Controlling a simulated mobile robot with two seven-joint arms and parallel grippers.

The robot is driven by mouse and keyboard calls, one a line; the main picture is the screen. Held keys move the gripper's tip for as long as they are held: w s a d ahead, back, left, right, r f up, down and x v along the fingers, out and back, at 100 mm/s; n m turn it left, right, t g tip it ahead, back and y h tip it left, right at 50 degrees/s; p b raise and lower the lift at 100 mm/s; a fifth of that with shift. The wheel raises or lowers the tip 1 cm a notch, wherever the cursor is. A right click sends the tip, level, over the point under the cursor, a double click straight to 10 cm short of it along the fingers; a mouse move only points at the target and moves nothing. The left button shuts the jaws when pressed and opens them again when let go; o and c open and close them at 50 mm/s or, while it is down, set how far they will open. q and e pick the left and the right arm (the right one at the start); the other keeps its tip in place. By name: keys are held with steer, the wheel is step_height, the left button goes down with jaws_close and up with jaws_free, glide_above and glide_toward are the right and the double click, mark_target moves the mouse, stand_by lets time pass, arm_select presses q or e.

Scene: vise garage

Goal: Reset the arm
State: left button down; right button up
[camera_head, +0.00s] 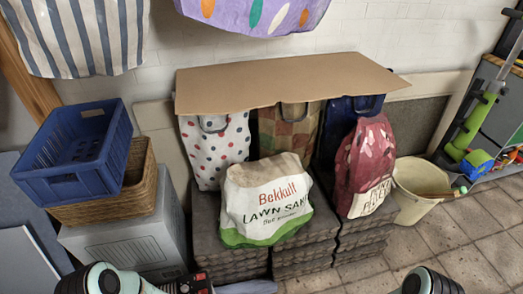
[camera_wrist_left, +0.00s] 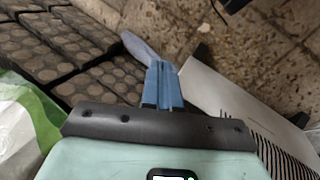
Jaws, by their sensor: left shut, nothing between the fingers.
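My left gripper (camera_wrist_left: 163,72) shows in the left wrist view as blue fingers pressed together, with nothing between them. It is beside the dark studded blocks and above the tiled floor. In the head view, parts of my left arm come in at the bottom left edge. Part of my right arm shows at the bottom right edge, but its gripper is outside the picture.
Dark stacked blocks (camera_head: 305,262) carry a lawn sand bag (camera_head: 265,205), a red bag (camera_head: 365,165) and other bags under a cardboard sheet (camera_head: 285,80). A blue crate (camera_head: 75,150) stands left on a basket (camera_head: 135,185) and a grey box (camera_head: 125,240). A bucket (camera_head: 420,190) stands right; floor is clear in front.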

arm_select(q)
steer(key=s+a+f+t+y, duration=0.1)
steer(key=s+a+f+y, duration=0.15)
steer(key=s, duration=0.35)
steer(key=s+d+r+g+p, duration=0.1)
steer(key=s+r+p, duration=0.2)
steer(key=r+p, duration=0.4)
steer(key=s+d+r+m+g+h+p, duration=0.1)
steer(key=s+d+r+p, duration=0.1)
steer(key=s+r+p, duration=0.2)
steer(key=s+d+r+m+g+h+p, duration=0.1)
steer(key=s+r+p, duration=0.2)
steer(key=r+p, duration=0.6)
steer(key=shift+s+d+r+g+p, duration=0.3)
steer(key=shift+d+r+g, duration=0.1)
steer(key=shift+r, duration=0.3)
arm_select(e)
steer(key=s+a+r+g, duration=0.1)
steer(key=s+r, duration=0.3)
steer(key=r, duration=0.6)
steer(key=s+a+r+n+g+y, duration=0.1)
steer(key=s+a+r, duration=0.3)
steer(key=r, duration=0.7)
steer(key=shift+a+r+g+y, duration=0.3)
steer(key=shift+g, duration=0.5)
steer(key=shift+s, duration=0.15)
arm_select(q)
steer(key=shift+w, duration=0.1)
